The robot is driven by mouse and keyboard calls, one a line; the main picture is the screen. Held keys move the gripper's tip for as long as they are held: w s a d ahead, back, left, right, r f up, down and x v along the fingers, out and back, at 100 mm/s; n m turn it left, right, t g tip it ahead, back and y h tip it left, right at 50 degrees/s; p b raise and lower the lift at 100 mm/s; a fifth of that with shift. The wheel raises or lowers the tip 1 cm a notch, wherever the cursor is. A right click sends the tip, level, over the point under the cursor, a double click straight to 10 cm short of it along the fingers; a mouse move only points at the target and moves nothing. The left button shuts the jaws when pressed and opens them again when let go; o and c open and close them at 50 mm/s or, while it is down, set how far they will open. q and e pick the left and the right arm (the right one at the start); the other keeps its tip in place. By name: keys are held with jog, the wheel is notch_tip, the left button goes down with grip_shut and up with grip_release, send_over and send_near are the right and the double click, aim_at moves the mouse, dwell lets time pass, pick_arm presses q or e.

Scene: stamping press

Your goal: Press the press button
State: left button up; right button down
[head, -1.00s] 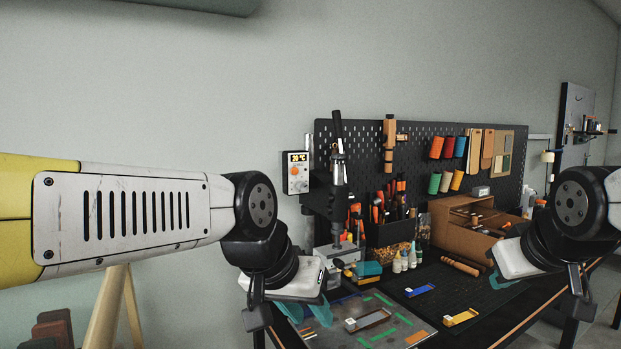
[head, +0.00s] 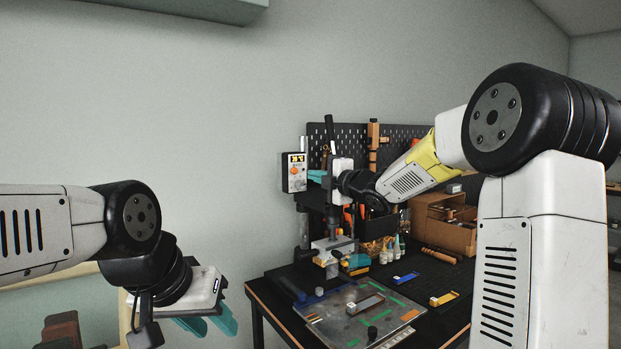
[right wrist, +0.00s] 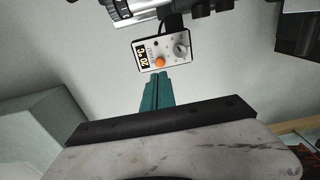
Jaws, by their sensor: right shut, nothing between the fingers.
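The press control box (head: 294,172) is white with a lit display and hangs at the left of the pegboard. Its round orange button (head: 293,171) faces out and also shows in the right wrist view (right wrist: 160,63), beside a grey knob. My right gripper (head: 316,176) is shut and empty, just right of the box in the head view. In the right wrist view its teal fingertips (right wrist: 154,76) are together and point toward the box, below the button; contact is not visible. My left gripper (head: 210,323) is open and empty at the lower left, away from the bench.
The stamping press (head: 333,240) stands right of and below the box, partly hidden by my right arm. A metal plate (head: 334,318) with colored strips, small bottles (head: 389,250) and a wooden organizer (head: 443,222) are on the bench. The wall left of the box is clear.

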aim_at(296, 171)
jog(key=shift+x, duration=3.55)
jog(key=shift+w, duration=0.1)
jog(key=shift+w+a, duration=0.35)
jog(key=shift+w, duration=0.05)
jog(key=shift+s+d, duration=0.15)
jog(key=v, duration=0.9)
jog(key=shift+s+d, duration=0.1)
